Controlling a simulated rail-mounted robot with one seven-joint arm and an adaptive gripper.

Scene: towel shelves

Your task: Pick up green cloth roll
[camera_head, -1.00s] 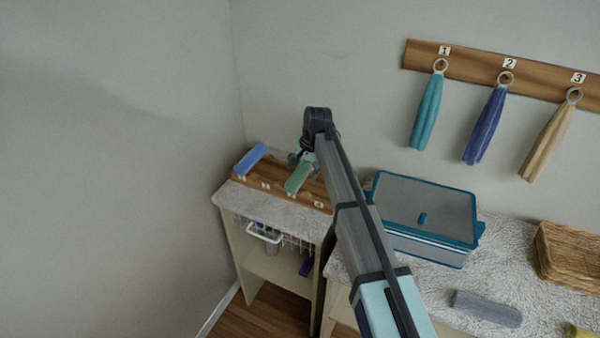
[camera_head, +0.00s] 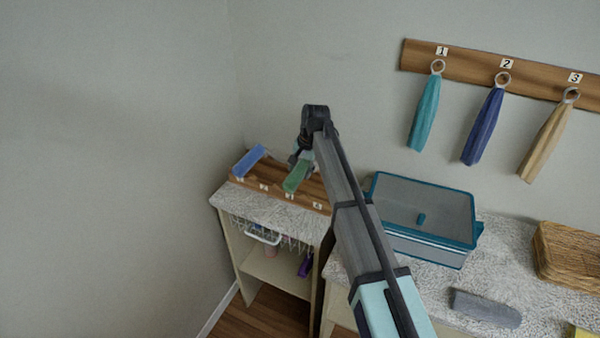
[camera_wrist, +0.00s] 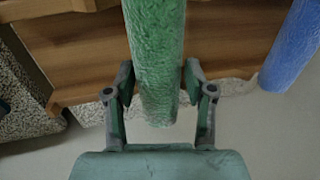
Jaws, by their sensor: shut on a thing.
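The green cloth roll (camera_head: 296,176) is at the wooden rack on the left counter in the head view. It fills the upper middle of the wrist view (camera_wrist: 157,60). My gripper (camera_wrist: 157,95) has one finger on each side of the roll near its end and is shut on it. In the head view my gripper (camera_head: 303,160) is at the far end of the roll, partly hidden by my arm. Whether the roll touches the rack is hard to tell.
A blue cloth roll (camera_head: 249,160) lies on the wooden rack (camera_head: 262,187) to the left. Towels hang on the wall.

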